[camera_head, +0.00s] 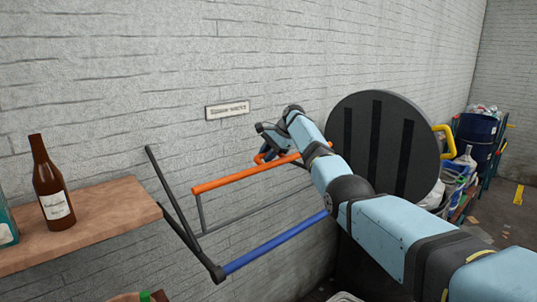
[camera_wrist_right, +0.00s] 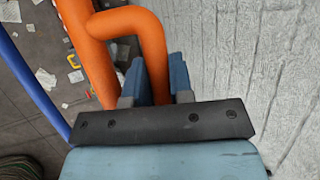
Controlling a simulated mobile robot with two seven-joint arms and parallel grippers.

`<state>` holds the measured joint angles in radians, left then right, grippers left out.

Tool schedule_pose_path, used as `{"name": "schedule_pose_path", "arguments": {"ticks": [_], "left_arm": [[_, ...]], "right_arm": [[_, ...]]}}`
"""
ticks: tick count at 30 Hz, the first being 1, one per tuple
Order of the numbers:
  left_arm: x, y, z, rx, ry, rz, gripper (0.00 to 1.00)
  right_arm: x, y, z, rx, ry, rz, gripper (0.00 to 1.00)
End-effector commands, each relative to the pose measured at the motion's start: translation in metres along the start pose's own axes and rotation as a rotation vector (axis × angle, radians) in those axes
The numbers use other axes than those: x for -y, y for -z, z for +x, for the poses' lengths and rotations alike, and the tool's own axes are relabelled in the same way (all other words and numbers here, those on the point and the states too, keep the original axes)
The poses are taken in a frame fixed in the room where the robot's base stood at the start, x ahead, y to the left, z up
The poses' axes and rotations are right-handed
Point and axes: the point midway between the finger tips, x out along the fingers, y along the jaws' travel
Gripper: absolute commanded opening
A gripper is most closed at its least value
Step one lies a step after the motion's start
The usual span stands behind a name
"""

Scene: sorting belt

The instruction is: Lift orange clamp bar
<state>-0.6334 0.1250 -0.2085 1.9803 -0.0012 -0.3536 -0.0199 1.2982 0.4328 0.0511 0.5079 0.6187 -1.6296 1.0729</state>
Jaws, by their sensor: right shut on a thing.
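The orange clamp bar (camera_head: 232,178) runs up to the right in the head view, above a blue bar (camera_head: 272,245) on a dark frame. It has a curved orange loop at its right end. My right gripper (camera_head: 268,145) is at that loop, near the wall. In the right wrist view the thick orange bar (camera_wrist_right: 88,45) and its loop fill the upper left. The loop's end goes down between the blue fingers of my right gripper (camera_wrist_right: 163,78), which is shut on it. My arm partly hides the bar's right end in the head view. My left gripper is not in view.
A wooden shelf (camera_head: 100,222) with a brown bottle (camera_head: 51,184) is at the left. A brick wall (camera_head: 120,70) is close behind the bars. A large dark disc (camera_head: 347,118) stands behind my right arm. A dark blue barrel (camera_head: 477,133) and clutter are farther right.

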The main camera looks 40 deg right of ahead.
Motion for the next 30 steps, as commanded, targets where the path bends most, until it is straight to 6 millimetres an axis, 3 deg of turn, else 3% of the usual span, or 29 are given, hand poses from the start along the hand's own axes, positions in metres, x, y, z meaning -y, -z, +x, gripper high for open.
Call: {"name": "schedule_pose_path", "arguments": {"ticks": [6, 7, 8, 20, 30], "left_arm": [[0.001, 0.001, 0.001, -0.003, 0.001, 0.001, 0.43], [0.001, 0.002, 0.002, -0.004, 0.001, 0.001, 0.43], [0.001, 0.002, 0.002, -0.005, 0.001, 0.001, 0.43], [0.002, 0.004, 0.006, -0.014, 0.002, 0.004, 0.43], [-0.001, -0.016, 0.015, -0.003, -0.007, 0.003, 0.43]], "right_arm": [[-0.004, 0.001, 0.006, 0.002, -0.012, 0.003, 0.00], [-0.004, 0.001, 0.006, 0.002, -0.012, 0.003, 0.26], [-0.004, 0.001, 0.006, 0.002, -0.012, 0.003, 0.31], [-0.002, 0.001, -0.006, 0.000, -0.003, 0.001, 0.31], [-0.002, 0.002, -0.076, -0.001, -0.003, 0.001, 0.31]]}}
